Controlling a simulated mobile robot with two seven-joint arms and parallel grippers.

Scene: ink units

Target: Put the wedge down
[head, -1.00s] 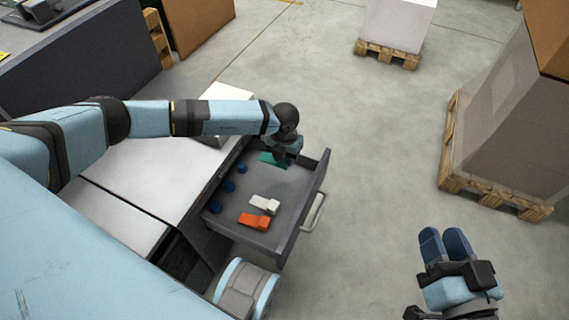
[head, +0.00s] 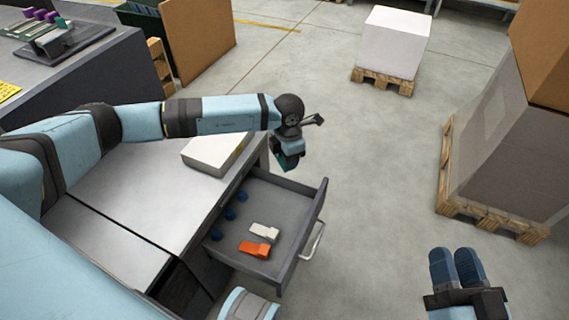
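My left gripper (head: 287,164) hangs above the back end of the open drawer (head: 283,264). It is mostly hidden by its own wrist. A white wedge (head: 264,231) and an orange wedge (head: 254,248) lie side by side in the drawer. My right gripper (head: 456,266) is at the lower right, over open floor. Its two blue fingers lie close together, with nothing between them.
Several blue round pieces (head: 229,214) sit along the drawer's left side. A pale box (head: 217,153) lies on the white worktop (head: 150,197). A dark bench (head: 88,80) with a fixture (head: 65,38) stands at upper left. Pallets with boxes (head: 393,45) stand on the floor.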

